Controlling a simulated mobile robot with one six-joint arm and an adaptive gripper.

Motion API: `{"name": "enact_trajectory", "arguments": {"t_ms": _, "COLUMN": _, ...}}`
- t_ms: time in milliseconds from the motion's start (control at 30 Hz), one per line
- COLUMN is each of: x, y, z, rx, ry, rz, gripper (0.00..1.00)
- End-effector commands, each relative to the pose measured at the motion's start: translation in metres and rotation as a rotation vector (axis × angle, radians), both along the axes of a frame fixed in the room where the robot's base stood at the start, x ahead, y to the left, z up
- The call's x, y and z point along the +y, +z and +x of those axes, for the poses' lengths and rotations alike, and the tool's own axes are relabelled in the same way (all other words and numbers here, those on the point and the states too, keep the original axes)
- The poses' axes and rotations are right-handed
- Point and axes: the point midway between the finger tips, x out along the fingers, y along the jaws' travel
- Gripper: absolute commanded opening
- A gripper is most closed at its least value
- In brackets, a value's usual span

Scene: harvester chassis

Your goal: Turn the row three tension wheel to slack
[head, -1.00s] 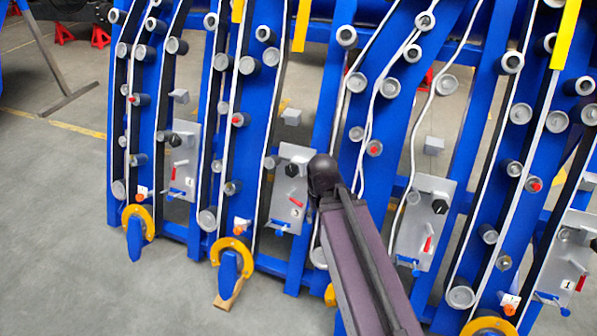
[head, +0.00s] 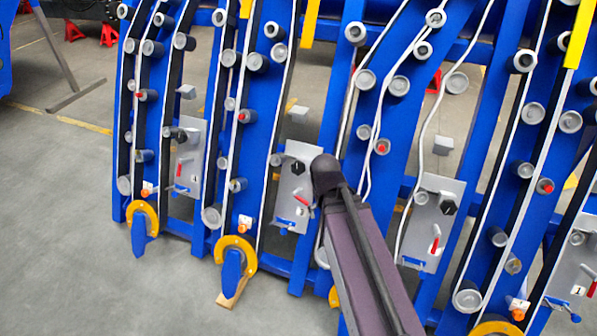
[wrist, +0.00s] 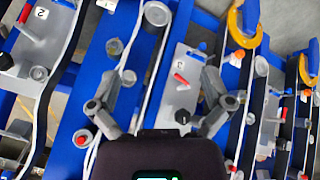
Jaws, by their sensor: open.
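The row three plate (head: 286,194) is grey and bears a "3" label, a red lever and a blue lever. A black knob (head: 297,167) sits on its upper part; I cannot tell for certain that this is the tension wheel. In the head view my arm hides the gripper.
Blue uprights (head: 255,110) with grey rollers and white belts stand close on both sides. The plate labelled 2 (wrist: 22,40) is at the wrist view's left. A yellow ring (head: 236,256) sits low on one upright. Open grey floor (head: 70,220) lies at the left.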

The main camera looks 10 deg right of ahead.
Motion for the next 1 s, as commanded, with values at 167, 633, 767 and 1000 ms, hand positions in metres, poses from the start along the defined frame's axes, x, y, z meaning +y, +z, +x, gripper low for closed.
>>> {"name": "enact_trajectory", "arguments": {"t_ms": 167, "x": -0.009, "y": -0.035, "z": 0.025, "rx": -0.081, "ry": -0.085, "rz": -0.11, "gripper": 1.0}}
{"name": "enact_trajectory", "arguments": {"t_ms": 633, "x": -0.025, "y": -0.087, "z": 0.095, "rx": -0.398, "ry": -0.28, "rz": -0.368, "gripper": 1.0}}
{"name": "enact_trajectory", "arguments": {"t_ms": 767, "x": -0.025, "y": -0.098, "z": 0.114, "rx": -0.503, "ry": -0.318, "rz": -0.417, "gripper": 1.0}}
{"name": "enact_trajectory", "arguments": {"t_ms": 1000, "x": -0.018, "y": -0.114, "z": 0.149, "rx": -0.704, "ry": -0.364, "rz": -0.482, "gripper": 1.0}}
